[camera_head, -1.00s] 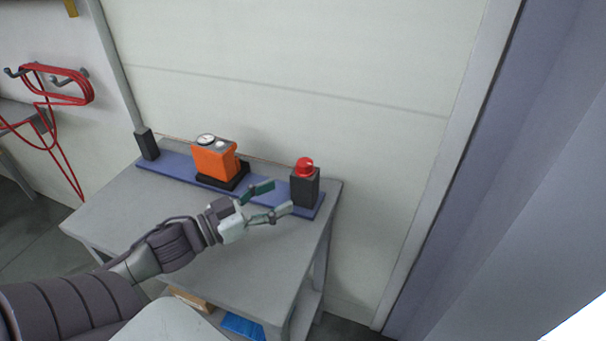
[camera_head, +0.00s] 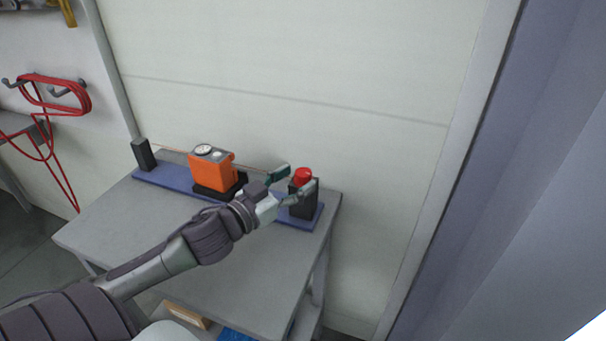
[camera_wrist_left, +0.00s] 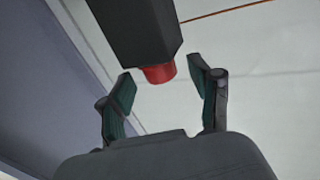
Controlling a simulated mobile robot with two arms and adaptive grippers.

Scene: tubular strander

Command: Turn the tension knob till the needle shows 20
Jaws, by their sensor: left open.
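The red knob (camera_head: 303,175) sits on top of a black post at the right end of a blue base bar. My left gripper (camera_head: 296,181) is open, with its fingers close to the knob and the post's top; the head view does not show whether they touch. In the left wrist view the knob (camera_wrist_left: 160,73) lies between and just beyond the open fingertips (camera_wrist_left: 162,82), with a gap on each side. An orange gauge box (camera_head: 211,169) stands on the bar with a round dial (camera_head: 204,150) on top; its needle is too small to read. My right gripper is not in view.
The blue bar (camera_head: 165,176) lies along the back of a grey table (camera_head: 105,215), close to a pale wall. A black post (camera_head: 143,154) stands at its left end. A thin wire runs behind the gauge. Red cable (camera_head: 60,93) hangs at left. The table's front is mostly clear.

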